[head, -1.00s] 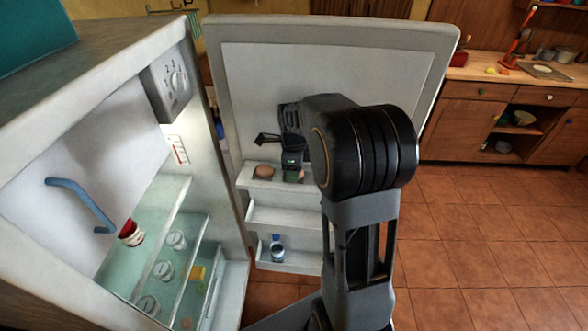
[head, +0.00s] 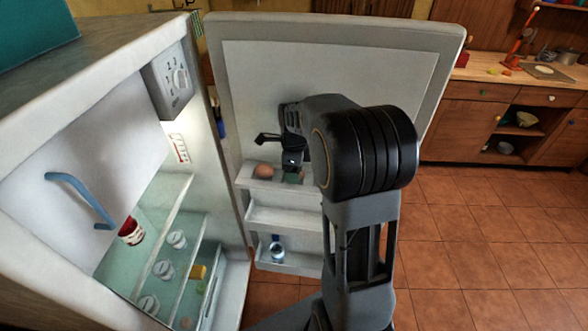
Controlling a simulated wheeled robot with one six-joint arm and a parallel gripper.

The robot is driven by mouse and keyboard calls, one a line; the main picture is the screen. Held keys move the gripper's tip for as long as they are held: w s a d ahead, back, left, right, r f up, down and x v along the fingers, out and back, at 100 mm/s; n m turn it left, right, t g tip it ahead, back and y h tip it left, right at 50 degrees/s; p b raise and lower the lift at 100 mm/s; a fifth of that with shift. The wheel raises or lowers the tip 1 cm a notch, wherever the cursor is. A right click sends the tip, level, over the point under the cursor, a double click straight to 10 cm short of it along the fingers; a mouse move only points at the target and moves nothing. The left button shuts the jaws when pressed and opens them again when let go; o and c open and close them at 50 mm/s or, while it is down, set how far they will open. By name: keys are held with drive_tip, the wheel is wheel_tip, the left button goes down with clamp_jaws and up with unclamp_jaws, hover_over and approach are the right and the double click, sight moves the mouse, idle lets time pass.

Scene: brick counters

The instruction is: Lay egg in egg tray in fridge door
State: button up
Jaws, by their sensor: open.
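One brown egg (head: 264,170) sits at the left of the top shelf of the open fridge door, which is the egg tray (head: 256,186). My gripper (head: 279,158) is open over that shelf, close above and beside the egg. One dark finger points left above the egg; the other end of the gripper reaches down to the shelf. Whether the gripper touches the egg, I cannot tell. My arm hides the right part of the shelf and anything on it.
The fridge door (head: 400,62) stands wide open. A lower door shelf holds a small bottle (head: 277,250). Inside the fridge are several lidded jars (head: 163,268), a red and white cup (head: 131,231) and a yellow block (head: 197,272). Tiled floor (head: 480,235) on the right is clear.

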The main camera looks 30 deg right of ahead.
drive_tip(key=shift+s+d+f, duration=0.15)
drive_tip(key=shift+s+f, duration=0.15)
drive_tip(key=shift+f, duration=0.15)
drive_tip(key=shift+r+p, duration=0.35)
wheel_tip(320, 180, up, 12)
drive_tip(key=s+a+f+n+t, duration=0.2)
drive_tip(key=s+a+n, duration=0.2)
drive_tip(key=s+n, duration=0.4)
drive_tip(key=s+a+f+n+t, duration=0.1)
drive_tip(key=s+a+n, duration=0.4)
drive_tip(key=n, duration=1.1)
drive_tip(key=shift+s+a+f+n+t, duration=0.25)
drive_tip(key=shift+s+f+n+t, duration=0.15)
drive_tip(key=shift+s+f, duration=0.75)
drive_tip(key=shift+s+r, duration=0.2)
drive_tip(key=shift+r, duration=0.1)
